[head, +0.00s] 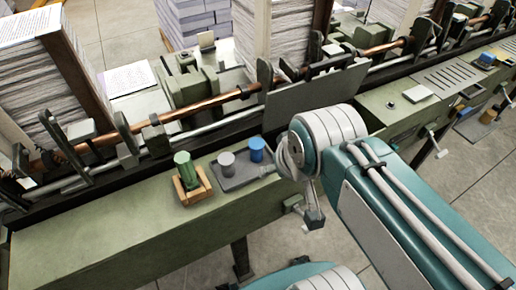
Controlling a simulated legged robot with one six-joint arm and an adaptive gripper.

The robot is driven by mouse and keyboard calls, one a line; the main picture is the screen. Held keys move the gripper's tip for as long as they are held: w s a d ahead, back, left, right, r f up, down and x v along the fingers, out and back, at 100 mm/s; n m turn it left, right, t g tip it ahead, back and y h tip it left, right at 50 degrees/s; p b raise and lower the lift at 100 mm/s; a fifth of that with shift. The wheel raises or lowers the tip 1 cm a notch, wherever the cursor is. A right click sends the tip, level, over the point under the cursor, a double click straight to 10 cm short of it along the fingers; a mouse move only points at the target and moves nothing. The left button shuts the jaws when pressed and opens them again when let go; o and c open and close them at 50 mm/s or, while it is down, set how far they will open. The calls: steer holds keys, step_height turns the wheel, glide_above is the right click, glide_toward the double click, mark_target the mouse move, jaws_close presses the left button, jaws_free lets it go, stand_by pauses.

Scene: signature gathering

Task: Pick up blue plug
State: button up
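The blue plug (257,149) stands upright on a dark grey tray (238,181) on the green machine bench. A green plug (184,168) stands in a small wooden holder (193,196) further left. My arm comes in from the lower right, and its large white and teal joint sits just right of the blue plug. Grey parts at the arm's end show beside the tray's right side. I cannot make out the fingers, and nothing is visibly around the blue plug.
A copper-coloured rod (205,103) and clamps run along the bench behind the tray. Tall paper stacks (268,40) rise behind them. The bench top (100,232) is clear at the front left. A slotted plate (450,77) and small parts lie at the far right.

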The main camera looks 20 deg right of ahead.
steer(key=shift+c, duration=0.3)
steer(key=shift+w, duration=0.1)
steer(key=shift+c, duration=0.2)
steer(key=m+g, duration=0.6)
steer(key=m, duration=0.1)
glide_above(256, 143)
steer(key=shift+w+a+f, duration=0.15)
steer(key=shift+w+f, duration=0.1)
steer(key=shift+f, duration=0.25)
steer(key=shift+w+a+f, duration=0.15)
steer(key=shift+w+f, duration=0.05)
steer(key=shift+f, duration=0.3)
step_height(256, 143, down, 5)
steer(key=shift+d+f, duration=0.1)
steer(key=shift+f, duration=0.05)
steer(key=shift+s+d+f, duration=0.1)
steer(key=shift+s+f, duration=0.05)
steer(key=shift+f, duration=0.75)
steer(key=shift+s+d+f, duration=0.1)
steer(key=shift+s+f, duration=0.05)
steer(key=shift+f, duration=0.8)
steer(key=shift+s+f, duration=0.15)
steer(key=shift+f, duration=0.75)
steer(key=c, duration=1.1)
